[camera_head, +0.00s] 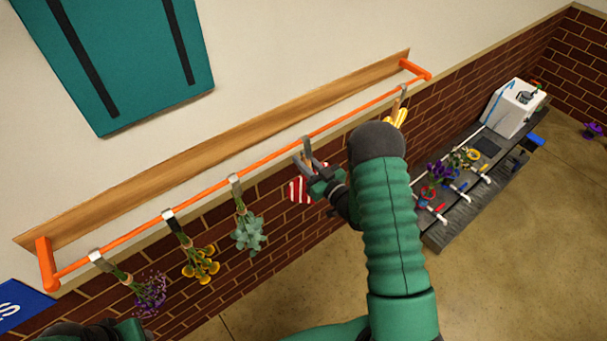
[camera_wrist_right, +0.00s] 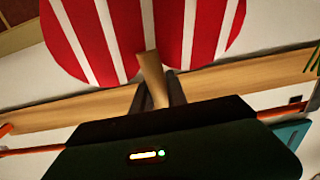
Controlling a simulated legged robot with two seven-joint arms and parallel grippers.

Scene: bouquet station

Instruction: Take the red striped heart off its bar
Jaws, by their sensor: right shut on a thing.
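The red and white striped heart (camera_head: 298,190) hangs below the orange bar (camera_head: 270,158), partly hidden behind my right gripper (camera_head: 312,166). In the right wrist view the heart (camera_wrist_right: 190,35) fills the top of the picture, with a tan stem-like piece (camera_wrist_right: 152,80) running down between my gripper's fingers (camera_wrist_right: 158,97). My right gripper is shut on this tan piece, just under the bar. A metal clip (camera_head: 307,146) shows on the bar right above the gripper. I cannot tell whether the heart is still in the clip. A dark shape at the lower left may be my left arm; its gripper does not show.
Purple (camera_head: 150,292), yellow (camera_head: 201,266) and pale green (camera_head: 249,234) bunches hang from clips to the left. A yellow thing (camera_head: 397,116) hangs to the right. A grey table (camera_head: 448,228) with flowers and a white box (camera_head: 513,107) stands at right. Floor in front is clear.

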